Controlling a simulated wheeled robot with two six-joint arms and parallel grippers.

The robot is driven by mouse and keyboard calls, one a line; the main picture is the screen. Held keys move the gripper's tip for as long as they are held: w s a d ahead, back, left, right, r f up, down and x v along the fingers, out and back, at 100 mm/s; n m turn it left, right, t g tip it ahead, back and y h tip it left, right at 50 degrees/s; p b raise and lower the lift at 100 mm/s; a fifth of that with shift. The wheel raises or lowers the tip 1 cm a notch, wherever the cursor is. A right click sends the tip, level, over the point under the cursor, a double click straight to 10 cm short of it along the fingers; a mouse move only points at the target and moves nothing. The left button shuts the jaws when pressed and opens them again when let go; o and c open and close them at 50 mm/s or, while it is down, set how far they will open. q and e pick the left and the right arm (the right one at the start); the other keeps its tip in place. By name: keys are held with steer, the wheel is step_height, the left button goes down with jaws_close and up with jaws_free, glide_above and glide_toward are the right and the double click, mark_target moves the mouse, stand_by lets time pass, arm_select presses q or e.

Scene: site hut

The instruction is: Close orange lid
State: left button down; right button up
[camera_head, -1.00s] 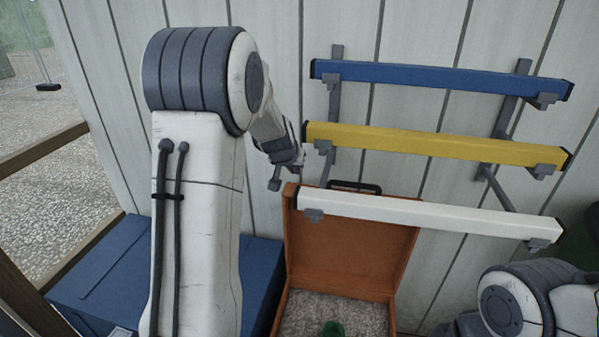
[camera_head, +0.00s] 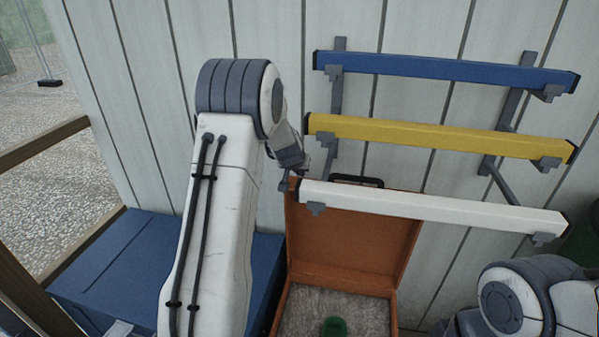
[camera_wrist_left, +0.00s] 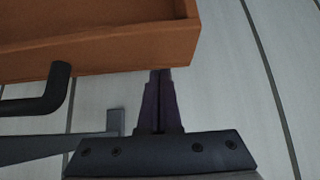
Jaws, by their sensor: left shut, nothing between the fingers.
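The orange case stands open, with its orange lid (camera_head: 340,240) raised near the wall; the lid also shows in the left wrist view (camera_wrist_left: 100,50). A dark handle (camera_head: 357,181) sits at its top edge. My left gripper (camera_head: 285,185) is shut and empty at the lid's upper left corner. In the left wrist view the closed fingertips (camera_wrist_left: 160,75) reach the lid's edge; I cannot tell whether they touch it. The case's bottom (camera_head: 340,310) has a grey lining with a green object (camera_head: 333,327) inside. My right gripper is out of view.
Blue (camera_head: 440,70), yellow (camera_head: 440,137) and white (camera_head: 430,208) bars hang on wall brackets; the white one crosses in front of the lid's top. A blue box (camera_head: 110,265) stands left of the case. My right arm shows at the lower right.

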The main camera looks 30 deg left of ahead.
arm_select(q)
steer(key=shift+s+f+b, duration=0.1)
steer(key=shift+s+b, duration=0.25)
steer(key=shift+b, duration=0.05)
steer(key=s+b, duration=0.1)
steer(key=s+d+b, duration=0.1)
steer(key=s+b, duration=0.1)
steer(key=shift+s, duration=0.3)
steer(key=shift+s+d, duration=0.25)
steer(key=shift+s, duration=0.3)
steer(key=shift+r, duration=0.2)
steer(key=shift+s+r, duration=0.1)
steer(key=shift+r, duration=0.05)
steer(key=p+v, duration=0.2)
steer(key=v, duration=0.8)
steer(key=shift+s, duration=0.1)
